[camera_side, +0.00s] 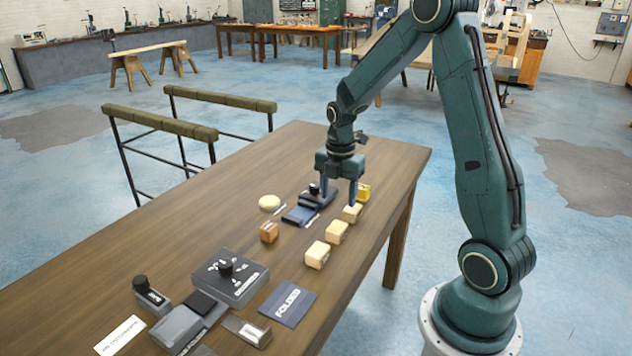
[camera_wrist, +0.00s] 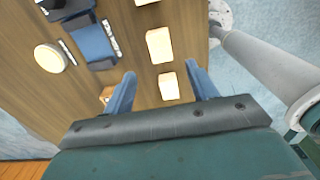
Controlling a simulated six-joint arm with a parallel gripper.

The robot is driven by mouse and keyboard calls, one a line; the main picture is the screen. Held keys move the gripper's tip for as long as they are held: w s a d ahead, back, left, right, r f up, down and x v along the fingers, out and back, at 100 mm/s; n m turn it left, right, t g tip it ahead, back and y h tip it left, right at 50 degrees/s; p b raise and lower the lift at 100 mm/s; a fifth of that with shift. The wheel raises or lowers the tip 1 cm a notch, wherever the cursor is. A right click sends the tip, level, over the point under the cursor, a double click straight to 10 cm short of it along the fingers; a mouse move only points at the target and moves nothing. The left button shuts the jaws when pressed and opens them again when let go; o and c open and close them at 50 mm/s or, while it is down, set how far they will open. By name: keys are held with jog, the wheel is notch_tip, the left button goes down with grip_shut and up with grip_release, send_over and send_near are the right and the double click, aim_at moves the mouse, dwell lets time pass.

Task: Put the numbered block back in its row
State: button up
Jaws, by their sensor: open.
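Three pale wooden blocks stand in a slanting row near the table's right edge in the side view: a near one (camera_side: 317,256), a middle one (camera_side: 337,233) and a far one (camera_side: 351,214). A yellow block (camera_side: 364,192) stands beyond them. A browner block (camera_side: 269,233) sits apart, left of the row; in the wrist view an orange-brown block (camera_wrist: 106,95) shows partly behind the left finger. No numbers are readable. My gripper (camera_side: 340,198) is open and empty above the table. In the wrist view a pale block (camera_wrist: 169,86) appears between its fingers (camera_wrist: 163,85).
A blue device (camera_side: 306,208) and a pale round disc (camera_side: 269,202) lie left of the row. Nearer are a dark knobbed box (camera_side: 231,278), a blue lettered card (camera_side: 288,303), a grey device (camera_side: 185,325) and a white card (camera_side: 120,335). The table's far left is bare.

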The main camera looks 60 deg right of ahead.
jog(key=shift+r, duration=0.65)
jog(key=s+a+r+m+t, duration=0.3)
jog(key=s+a+r+m, duration=0.2)
jog(key=a+r+m, duration=0.5)
jog(key=s+a+r+m+t, duration=0.1)
jog(key=s+a+r+m, duration=0.2)
jog(key=s, duration=0.3)
jog(key=s+a+r+m+t, duration=0.1)
jog(key=s+a+r+m, duration=0.2)
jog(key=s+a+m, duration=0.2)
jog(key=shift+s+a+r+t, duration=0.25)
jog(key=shift+s+r+t, duration=0.1)
jog(key=shift+s, duration=0.25)
dwell(0.6)
